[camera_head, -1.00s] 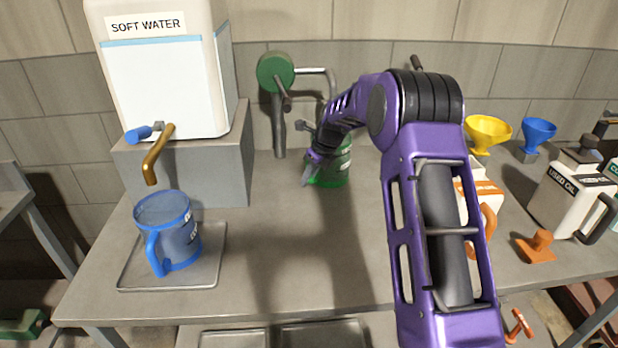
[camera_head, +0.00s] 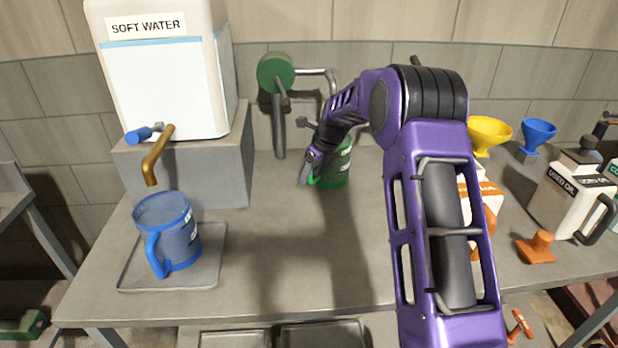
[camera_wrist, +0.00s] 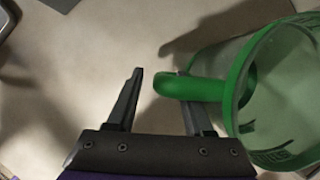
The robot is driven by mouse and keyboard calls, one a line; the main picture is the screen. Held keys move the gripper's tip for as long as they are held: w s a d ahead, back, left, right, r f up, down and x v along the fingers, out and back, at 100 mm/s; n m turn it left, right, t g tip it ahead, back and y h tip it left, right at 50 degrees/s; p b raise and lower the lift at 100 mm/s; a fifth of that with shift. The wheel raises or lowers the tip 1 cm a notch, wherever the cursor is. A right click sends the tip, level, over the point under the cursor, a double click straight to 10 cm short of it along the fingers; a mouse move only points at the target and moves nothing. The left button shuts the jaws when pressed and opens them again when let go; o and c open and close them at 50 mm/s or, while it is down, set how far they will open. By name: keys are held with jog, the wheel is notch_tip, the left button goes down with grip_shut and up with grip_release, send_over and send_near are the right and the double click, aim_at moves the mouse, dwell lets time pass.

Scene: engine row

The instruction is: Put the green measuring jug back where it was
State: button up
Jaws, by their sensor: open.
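The green measuring jug (camera_head: 333,168) stands on the grey bench near the wall, partly hidden behind my arm in the head view. In the wrist view the jug (camera_wrist: 275,95) is at the right, with its green handle (camera_wrist: 195,87) pointing left. My gripper (camera_head: 304,180) is low at the jug's left side. In the wrist view my gripper (camera_wrist: 163,80) is open, its two fingers apart. The handle's end lies in front of and near the right finger. I cannot tell whether they touch. Nothing is held between the fingers.
A blue jug (camera_head: 168,235) stands on a metal tray (camera_head: 215,265) under the brass tap of the soft water tank (camera_head: 165,85). A green-capped pipe (camera_head: 276,73) is on the wall behind. Yellow (camera_head: 488,133) and blue funnels (camera_head: 537,133) and the used oil can (camera_head: 570,200) are right. The front middle bench is clear.

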jog(key=v, duration=1.1)
jog(key=shift+p, duration=0.4)
jog(key=shift+f, duration=0.1)
